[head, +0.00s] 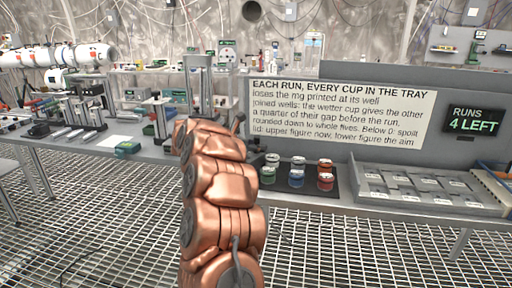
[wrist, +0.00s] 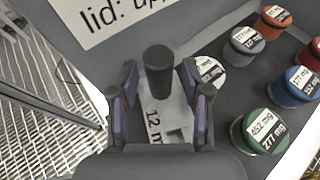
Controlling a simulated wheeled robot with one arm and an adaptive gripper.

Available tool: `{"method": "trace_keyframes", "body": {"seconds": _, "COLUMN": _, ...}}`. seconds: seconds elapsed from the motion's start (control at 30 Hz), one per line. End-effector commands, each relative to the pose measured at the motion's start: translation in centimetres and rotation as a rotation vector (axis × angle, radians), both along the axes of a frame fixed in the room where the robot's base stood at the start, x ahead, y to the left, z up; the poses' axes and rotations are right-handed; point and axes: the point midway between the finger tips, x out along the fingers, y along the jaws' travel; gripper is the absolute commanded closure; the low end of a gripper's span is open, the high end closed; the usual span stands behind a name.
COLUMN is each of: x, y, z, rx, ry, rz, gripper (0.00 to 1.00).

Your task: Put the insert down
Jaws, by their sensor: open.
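What appears to be the insert, a dark upright round knob (wrist: 158,72) over a light grey piece printed "12 m…", is in the middle of the wrist view. My gripper (wrist: 159,78) is open, with one finger on each side of the knob and a visible gap to each. The lower part of the piece is partly hidden by the gripper, so I cannot tell exactly how it rests. In the head view my arm hides most of this spot.
A dark tray (head: 341,194) holds several lidded cups, including a green cup (wrist: 262,132) and a blue cup (wrist: 290,88), close right of my gripper. A grey rack with labelled slots (head: 418,204) lies right. A sign (head: 335,112) and panel stand behind.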

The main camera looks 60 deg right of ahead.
Motion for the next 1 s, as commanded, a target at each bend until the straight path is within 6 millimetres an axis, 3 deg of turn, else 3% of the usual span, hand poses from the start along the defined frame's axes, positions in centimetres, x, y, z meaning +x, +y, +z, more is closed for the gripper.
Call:
{"method": "trace_keyframes", "body": {"seconds": 0.3, "x": 0.0, "y": 0.0, "z": 0.5, "rx": 0.000, "ry": 0.000, "rz": 0.000, "gripper": 0.53}}
{"method": "trace_keyframes", "body": {"seconds": 1.0, "x": 3.0, "y": 9.5, "z": 4.3, "rx": 0.000, "ry": 0.000, "rz": 0.001, "gripper": 0.53}}
